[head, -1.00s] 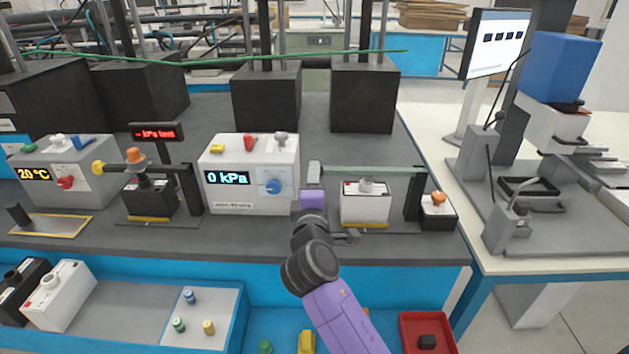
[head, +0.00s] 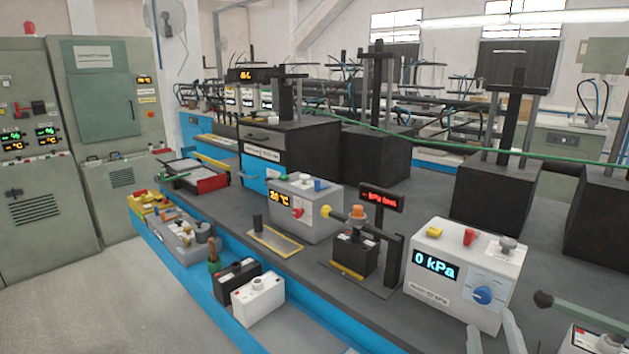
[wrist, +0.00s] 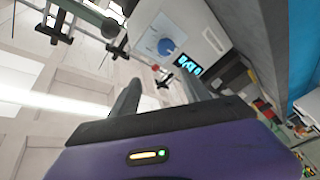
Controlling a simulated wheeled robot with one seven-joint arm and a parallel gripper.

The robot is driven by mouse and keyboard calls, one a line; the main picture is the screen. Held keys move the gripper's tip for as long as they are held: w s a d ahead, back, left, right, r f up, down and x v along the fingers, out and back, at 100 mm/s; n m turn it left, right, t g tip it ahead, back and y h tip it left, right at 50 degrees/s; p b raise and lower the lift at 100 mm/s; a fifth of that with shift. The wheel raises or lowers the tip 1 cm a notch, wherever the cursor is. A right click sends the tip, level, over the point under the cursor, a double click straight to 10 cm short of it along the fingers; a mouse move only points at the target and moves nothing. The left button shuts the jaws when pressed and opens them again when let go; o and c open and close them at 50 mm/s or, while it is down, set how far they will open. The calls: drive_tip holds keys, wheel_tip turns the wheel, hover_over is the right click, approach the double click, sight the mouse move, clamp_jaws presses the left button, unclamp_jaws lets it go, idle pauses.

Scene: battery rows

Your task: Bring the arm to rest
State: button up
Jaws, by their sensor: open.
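My gripper (head: 494,336) shows at the bottom right of the head view, where only its grey fingers rise into the frame. They stand in front of the white pressure box (head: 465,272), which reads 0 kPa. In the wrist view my gripper (wrist: 160,92) has its two fingers spread apart with nothing between them. The pressure box (wrist: 180,45) appears beyond the fingers there, tilted in the picture. The rest of my arm is outside the head view.
A black battery (head: 355,254) stands in a test fixture on the grey bench. A white battery (head: 258,299) and a black one (head: 233,280) stand lower at the front. A green-handled lever (head: 590,312) is at the right. Open floor (head: 120,300) lies left.

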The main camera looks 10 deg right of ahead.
drive_tip(key=s+a+f+m+t+y, duration=0.1)
drive_tip(key=s+a+f+m+y, duration=0.3)
drive_tip(key=s+a, duration=0.8)
drive_tip(key=s+a+f+g+y, duration=0.1)
drive_tip(key=s+f+g+y, duration=0.1)
drive_tip(key=s, duration=1)
drive_tip(key=s+a+f+m+g+y, duration=0.1)
drive_tip(key=s+a+f, duration=0.1)
drive_tip(key=s, duration=1)
drive_tip(key=shift+s+a+f+m+g+y, duration=0.15)
drive_tip(key=shift+a+f+m+g+y, duration=0.15)
drive_tip(key=shift+g+y, duration=0.1)
